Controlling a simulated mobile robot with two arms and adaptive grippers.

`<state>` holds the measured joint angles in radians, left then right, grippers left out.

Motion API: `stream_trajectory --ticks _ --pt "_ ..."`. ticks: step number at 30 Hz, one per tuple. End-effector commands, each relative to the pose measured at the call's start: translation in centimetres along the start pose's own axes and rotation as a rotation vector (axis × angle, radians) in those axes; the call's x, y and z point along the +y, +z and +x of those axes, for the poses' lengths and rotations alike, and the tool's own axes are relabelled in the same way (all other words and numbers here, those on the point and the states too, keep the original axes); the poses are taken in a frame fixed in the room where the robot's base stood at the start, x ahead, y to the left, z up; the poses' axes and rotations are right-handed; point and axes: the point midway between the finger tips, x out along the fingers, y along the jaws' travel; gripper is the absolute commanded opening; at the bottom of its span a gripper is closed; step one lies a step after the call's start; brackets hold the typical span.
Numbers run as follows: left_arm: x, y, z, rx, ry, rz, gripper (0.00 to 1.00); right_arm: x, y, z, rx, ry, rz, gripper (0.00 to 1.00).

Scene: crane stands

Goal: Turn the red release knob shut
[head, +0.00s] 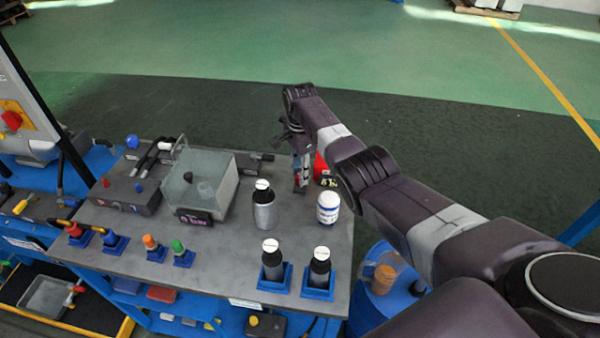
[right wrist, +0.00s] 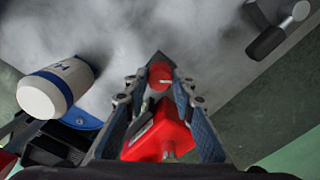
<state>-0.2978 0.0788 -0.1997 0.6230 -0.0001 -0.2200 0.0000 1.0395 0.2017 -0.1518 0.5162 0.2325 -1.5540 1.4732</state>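My right gripper (head: 300,178) reaches down at the far right part of the bench, beside a red device (head: 321,167) partly hidden behind it. In the right wrist view, the red device (right wrist: 160,128) lies between the fingers of the gripper (right wrist: 160,85). A small red round part with a pale pin, which looks like the release knob (right wrist: 160,75), sits between the fingertips. The fingers look spread with narrow gaps beside it; contact is hard to tell. My left gripper is not in view.
A white bottle with blue bands (head: 328,207) stands close to the right gripper. A grey-and-black bottle (head: 263,208) stands left of it. A clear box (head: 208,185) and a grey block with small knobs (head: 125,195) are further left. Two bottles stand in blue holders at the front.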

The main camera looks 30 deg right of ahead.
Motion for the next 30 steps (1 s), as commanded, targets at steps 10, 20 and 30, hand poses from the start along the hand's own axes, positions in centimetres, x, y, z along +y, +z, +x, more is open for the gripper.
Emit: stream_trajectory --ticks 10,20,30 --pt "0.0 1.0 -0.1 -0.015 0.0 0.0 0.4 -0.1 0.0 -0.1 0.0 -0.003 -0.007 0.0" --pt "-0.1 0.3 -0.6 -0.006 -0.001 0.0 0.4 -0.1 0.0 -0.2 0.001 -0.003 -0.14 0.0" --pt "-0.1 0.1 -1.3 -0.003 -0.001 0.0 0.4 -0.1 0.0 -0.2 0.0 -0.003 -0.441 0.0"
